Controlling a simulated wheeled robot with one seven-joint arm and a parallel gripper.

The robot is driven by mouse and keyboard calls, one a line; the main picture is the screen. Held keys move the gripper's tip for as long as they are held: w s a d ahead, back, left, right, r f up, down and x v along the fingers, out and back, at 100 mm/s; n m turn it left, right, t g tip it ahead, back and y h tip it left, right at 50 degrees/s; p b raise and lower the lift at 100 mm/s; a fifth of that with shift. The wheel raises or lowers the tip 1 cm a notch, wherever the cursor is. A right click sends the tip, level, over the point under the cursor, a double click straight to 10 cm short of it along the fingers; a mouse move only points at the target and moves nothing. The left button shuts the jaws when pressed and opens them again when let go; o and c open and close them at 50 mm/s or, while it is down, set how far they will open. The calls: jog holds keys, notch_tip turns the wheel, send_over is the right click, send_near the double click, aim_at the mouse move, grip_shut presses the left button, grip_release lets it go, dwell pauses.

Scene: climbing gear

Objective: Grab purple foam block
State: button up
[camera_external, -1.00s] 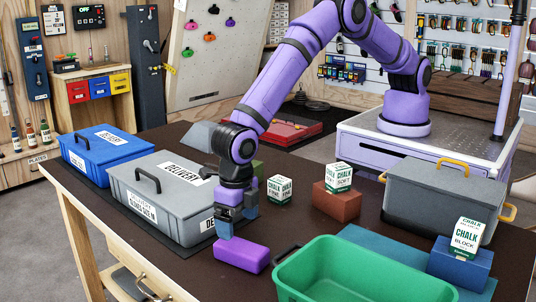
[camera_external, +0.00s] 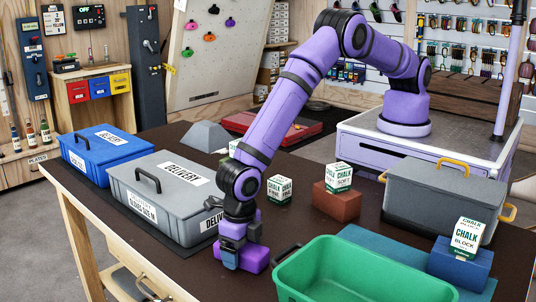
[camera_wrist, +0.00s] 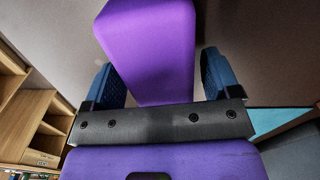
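The purple foam block (camera_external: 256,259) lies on the dark table between the grey delivery box and the green tub. My gripper (camera_external: 232,260) is down at the block's left end, pointing at the table. In the wrist view the block (camera_wrist: 155,45) extends between the two blue-padded fingers of my gripper (camera_wrist: 160,78). The fingers are apart, one on each side of the block, with narrow gaps visible to its sides. The block's near end is hidden behind the gripper's dark bar.
A grey delivery box (camera_external: 150,212) stands close on the left. A green tub (camera_external: 345,285) stands close on the right. Behind are a chalk box (camera_external: 279,189) and a brown block (camera_external: 336,203) with another chalk box on it. A blue box (camera_external: 100,150) sits far left.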

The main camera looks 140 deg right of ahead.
jog(key=c, duration=0.7)
jog(key=shift+c, duration=0.2)
jog(key=shift+r, duration=0.1)
